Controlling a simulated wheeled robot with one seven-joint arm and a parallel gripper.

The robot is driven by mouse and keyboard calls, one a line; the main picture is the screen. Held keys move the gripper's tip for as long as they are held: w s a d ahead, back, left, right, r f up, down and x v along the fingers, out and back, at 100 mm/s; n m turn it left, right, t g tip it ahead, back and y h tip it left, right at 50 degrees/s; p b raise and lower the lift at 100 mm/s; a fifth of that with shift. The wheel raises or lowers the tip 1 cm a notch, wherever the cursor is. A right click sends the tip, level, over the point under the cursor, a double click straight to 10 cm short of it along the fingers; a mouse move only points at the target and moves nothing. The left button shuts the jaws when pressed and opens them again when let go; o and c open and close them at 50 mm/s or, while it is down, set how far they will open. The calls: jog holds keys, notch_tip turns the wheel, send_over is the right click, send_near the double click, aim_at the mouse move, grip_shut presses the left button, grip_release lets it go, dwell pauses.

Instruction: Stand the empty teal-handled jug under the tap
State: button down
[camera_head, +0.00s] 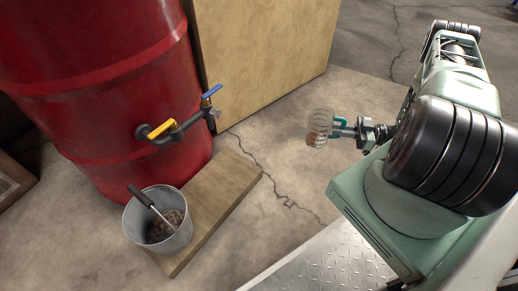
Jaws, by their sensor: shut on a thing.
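The clear jug (319,126) with a teal handle is at the right of the head view, held by my gripper (337,127) at its handle side. It looks close to upright, and a brownish tone shows through its lower part; I cannot tell if that is contents or the floor behind. My gripper is shut on the jug. The tap (176,130), a dark pipe with a yellow lever and a blue lever, sticks out of the red drum (110,80). The jug is well to the right of the tap, apart from it.
A wooden board (222,190) lies on the floor below the tap, its right part bare. A metal bucket (160,222) with dark contents and a handled tool stands at its left end. A plywood panel (260,50) stands behind. Cracked concrete floor between board and jug is clear.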

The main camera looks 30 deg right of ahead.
jog(key=w+a+f+b, duration=0.6)
jog(key=a+f, duration=0.3)
jog(key=a, duration=0.1)
jog(key=w+a+f+b, duration=0.5)
jog(key=w+a+f, duration=0.1)
jog(key=a+f, duration=0.25)
jog(key=shift+s+a+b+x, duration=0.2)
jog(key=shift+s+a+x, duration=0.1)
jog(key=shift+x, duration=2.05)
jog(key=shift+s+a+b+x, duration=0.2)
jog(key=shift+s+b+x, duration=0.05)
jog(key=shift+x, duration=2.1)
jog(key=shift+s+a+b+x, duration=0.2)
jog(key=shift+s+a+x, duration=0.1)
jog(key=shift+x, duration=2.05)
jog(key=shift+f, duration=0.15)
jog(key=shift+f+b, duration=0.45)
jog(key=shift+f, duration=0.05)
jog(key=c, duration=1.3)
grip_release()
jog(key=shift+d, duration=0.1)
jog(key=p+v, duration=0.6)
jog(key=v, duration=1.1)
jog(key=shift+s+p, duration=0.25)
jog(key=shift+p, duration=0.1)
